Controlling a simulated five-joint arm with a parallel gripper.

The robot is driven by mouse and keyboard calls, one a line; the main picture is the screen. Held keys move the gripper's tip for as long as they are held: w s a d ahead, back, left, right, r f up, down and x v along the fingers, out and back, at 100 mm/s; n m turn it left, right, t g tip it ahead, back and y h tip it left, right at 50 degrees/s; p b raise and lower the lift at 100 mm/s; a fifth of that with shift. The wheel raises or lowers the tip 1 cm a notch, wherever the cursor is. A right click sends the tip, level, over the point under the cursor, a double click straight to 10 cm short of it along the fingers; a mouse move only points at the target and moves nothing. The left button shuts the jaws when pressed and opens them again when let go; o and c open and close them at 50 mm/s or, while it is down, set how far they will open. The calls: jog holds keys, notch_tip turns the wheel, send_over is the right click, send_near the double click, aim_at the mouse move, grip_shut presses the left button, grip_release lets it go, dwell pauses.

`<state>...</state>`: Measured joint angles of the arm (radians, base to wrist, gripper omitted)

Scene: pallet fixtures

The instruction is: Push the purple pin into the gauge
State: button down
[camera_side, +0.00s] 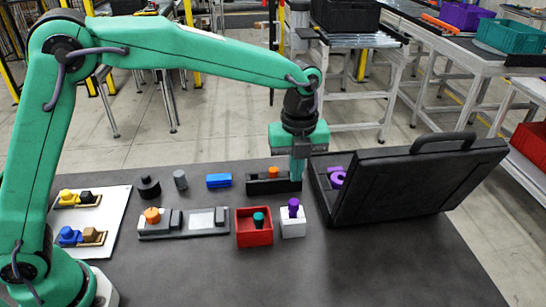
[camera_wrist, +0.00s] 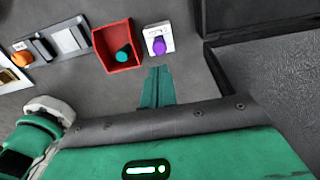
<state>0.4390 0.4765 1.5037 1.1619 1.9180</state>
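The purple pin (camera_side: 293,208) stands upright in the top of a small white block (camera_side: 293,229), which appears to be the gauge. Much of the pin sticks out above the block. In the wrist view the pin (camera_wrist: 159,46) and the white block (camera_wrist: 151,31) are just beyond my fingertips. My gripper (camera_side: 297,180) points down, behind the block in the side view and apart from the pin. Its two green fingers (camera_wrist: 158,70) are together with nothing visible between them. How deep the pin sits is hidden inside the block.
A red box (camera_side: 254,238) with a teal piece stands just left of the white block. A black fixture with an orange knob (camera_side: 273,173) is beside my fingers. An open black case (camera_side: 420,185) is at right. The front table is clear.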

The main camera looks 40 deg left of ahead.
aim_at(294, 202)
jog(key=shift+w+a+f, duration=0.15)
jog(key=shift+f, duration=2.6)
jog(key=shift+f, duration=0.9)
jog(key=shift+r, duration=0.1)
notch_tip(294, 202, up, 8)
dwell(0.8)
